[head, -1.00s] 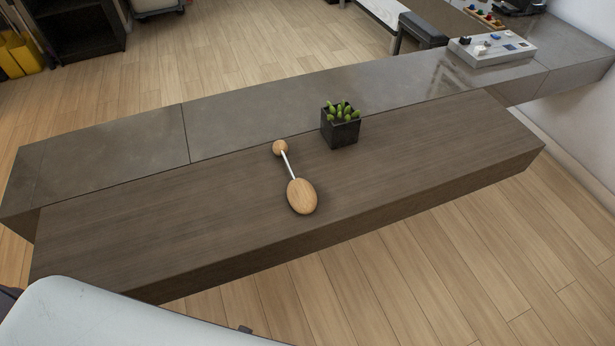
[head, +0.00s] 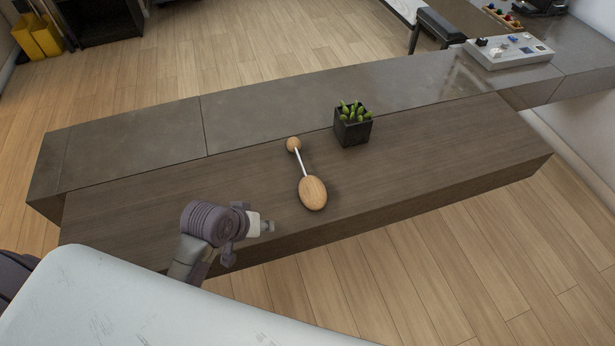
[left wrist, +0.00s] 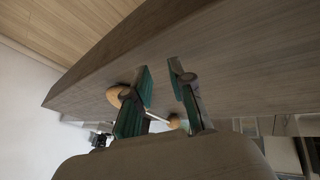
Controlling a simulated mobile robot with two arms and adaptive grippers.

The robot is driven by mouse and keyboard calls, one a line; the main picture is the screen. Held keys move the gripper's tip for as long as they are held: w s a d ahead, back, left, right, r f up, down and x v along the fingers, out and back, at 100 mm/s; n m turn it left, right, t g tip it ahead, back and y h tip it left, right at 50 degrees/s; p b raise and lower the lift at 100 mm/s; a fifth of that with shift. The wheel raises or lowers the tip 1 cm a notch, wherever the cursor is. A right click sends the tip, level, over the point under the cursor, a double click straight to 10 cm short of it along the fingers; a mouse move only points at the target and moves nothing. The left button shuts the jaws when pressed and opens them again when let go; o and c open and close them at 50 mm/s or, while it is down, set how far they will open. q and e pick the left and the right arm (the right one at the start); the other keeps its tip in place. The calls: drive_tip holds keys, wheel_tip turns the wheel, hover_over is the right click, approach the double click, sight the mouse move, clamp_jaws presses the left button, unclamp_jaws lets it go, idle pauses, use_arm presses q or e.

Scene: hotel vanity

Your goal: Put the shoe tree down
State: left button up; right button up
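The shoe tree (head: 313,194) lies on the brown wooden counter (head: 420,165) in the head view. It has a large oval wooden end, a thin white rod and a small wooden ball. My left gripper (head: 266,226) is left of the oval end, apart from it, near the counter's front edge. In the left wrist view my left gripper (left wrist: 160,66) has its two green-padded fingers spread with nothing held between them. The shoe tree (left wrist: 115,96) shows beyond them, partly hidden by one finger. My right gripper is not in view.
A black square pot with a green succulent (head: 353,127) stands just right of the shoe tree. A grey stone ledge (head: 270,108) runs along the back. A grey panel with small items (head: 508,50) sits at the far right. The counter's right part is clear.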

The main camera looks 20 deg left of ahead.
sight(299, 173)
use_arm(q)
drive_tip(key=w+a+r+n+t+h, duration=0.25)
drive_tip(key=w+r+n, duration=0.4)
drive_tip(key=w, duration=0.55)
drive_tip(key=shift+m+t, duration=0.25)
drive_tip(key=shift+t, duration=0.1)
drive_tip(key=x, duration=0.4)
drive_tip(key=r+x, duration=0.1)
drive_tip(key=x, duration=0.2)
drive_tip(key=shift+w+d, duration=0.25)
drive_tip(key=shift+w, duration=0.15)
drive_tip(key=x, duration=0.6)
drive_tip(key=shift+s+d+f, duration=0.1)
drive_tip(key=shift+f, duration=0.3)
clamp_jaws()
